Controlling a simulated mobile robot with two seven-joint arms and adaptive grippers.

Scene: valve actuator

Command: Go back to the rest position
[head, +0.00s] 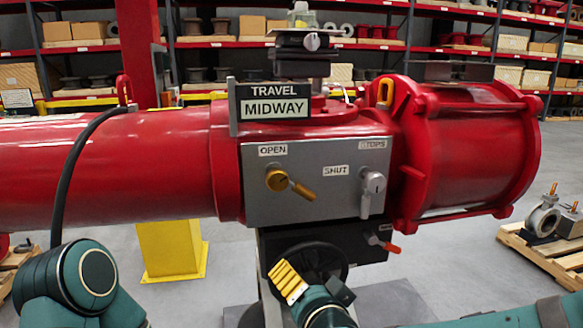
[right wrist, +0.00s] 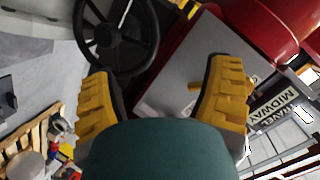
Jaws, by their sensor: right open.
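The red valve actuator (head: 110,165) fills the middle of the head view. Its grey panel (head: 315,205) carries a brass lever (head: 290,186) under the OPEN label and a silver lever (head: 373,185) near SHUT and STOPS. A sign reads TRAVEL MIDWAY (head: 272,103). My right gripper (head: 314,286) is in front of the black handwheel (head: 335,255), below the panel. In the right wrist view its yellow-padded fingers (right wrist: 160,95) stand wide apart with nothing between them. The handwheel (right wrist: 153,40) and the panel (right wrist: 185,68) show beyond. My left arm shows at lower left; its gripper is out of frame.
A red-handled lever (head: 385,244) juts out under the panel. A yellow pedestal (head: 172,248) stands behind. A pallet with metal fittings (head: 545,245) lies at right. Shelves with boxes (head: 72,30) line the back. Grey floor (head: 455,255) is open between actuator and pallet.

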